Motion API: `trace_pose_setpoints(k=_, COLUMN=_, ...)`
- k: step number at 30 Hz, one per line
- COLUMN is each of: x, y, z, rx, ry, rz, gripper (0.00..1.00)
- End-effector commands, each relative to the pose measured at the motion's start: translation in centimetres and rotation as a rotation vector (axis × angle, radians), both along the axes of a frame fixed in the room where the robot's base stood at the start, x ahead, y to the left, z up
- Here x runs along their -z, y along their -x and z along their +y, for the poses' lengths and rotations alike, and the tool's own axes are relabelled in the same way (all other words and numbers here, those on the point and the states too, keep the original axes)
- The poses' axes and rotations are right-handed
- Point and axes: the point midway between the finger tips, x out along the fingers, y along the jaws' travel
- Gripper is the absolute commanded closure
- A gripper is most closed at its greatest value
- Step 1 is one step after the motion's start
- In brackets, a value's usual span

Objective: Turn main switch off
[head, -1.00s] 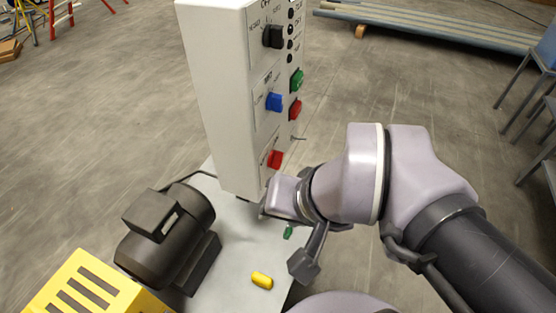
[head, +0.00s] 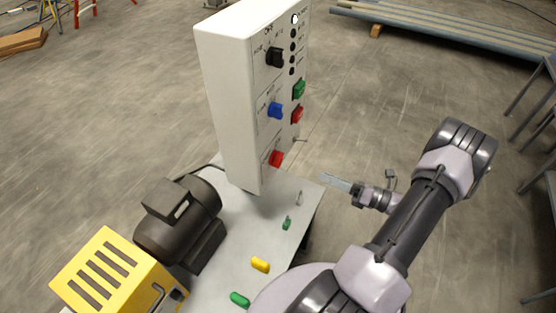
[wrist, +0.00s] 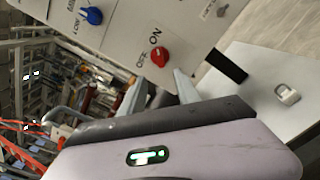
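The white control box (head: 228,110) stands upright on a grey table. Its lowest knob is a red switch (head: 276,158), which shows in the wrist view (wrist: 159,57) beside the printed words ON and OFF. I cannot tell surely which word it points at. A blue knob (head: 275,110) and a black knob (head: 274,57) sit above it. My gripper (head: 335,182) is to the right of the box, apart from the red switch. In the wrist view my gripper (wrist: 160,88) has its fingers apart with nothing between them, just below the red switch in the picture.
Green (head: 299,89) and red (head: 297,114) buttons and a white lamp (head: 295,19) are on the box. A black motor (head: 180,220), a yellow slotted housing (head: 115,270), a yellow piece (head: 260,265) and small green pieces lie left and below.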

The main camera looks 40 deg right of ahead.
Motion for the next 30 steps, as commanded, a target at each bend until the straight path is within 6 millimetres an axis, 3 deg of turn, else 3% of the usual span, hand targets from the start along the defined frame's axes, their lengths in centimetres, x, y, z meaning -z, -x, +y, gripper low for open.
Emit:
trace_pose_setpoints(k=9, x=0.1, y=-8.9, z=3.9, rx=-0.008, ry=0.002, rz=0.001, gripper=0.62)
trace_pose_setpoints(k=13, x=0.1, y=-11.5, z=4.9, rx=-0.008, ry=0.005, rz=0.001, gripper=0.62)
trace_pose_setpoints(k=18, x=0.0, y=-13.1, z=5.5, rx=-0.006, ry=0.004, rz=0.001, gripper=0.62)
trace_pose_setpoints(k=26, x=0.0, y=-13.4, z=5.6, rx=-0.005, ry=0.004, rz=0.001, gripper=0.62)
trace_pose_setpoints(k=27, x=0.0, y=-13.4, z=5.6, rx=-0.006, ry=0.004, rz=0.001, gripper=0.64)
trace_pose_setpoints(k=30, x=0.0, y=-13.3, z=5.6, rx=-0.006, ry=0.004, rz=0.001, gripper=0.83)
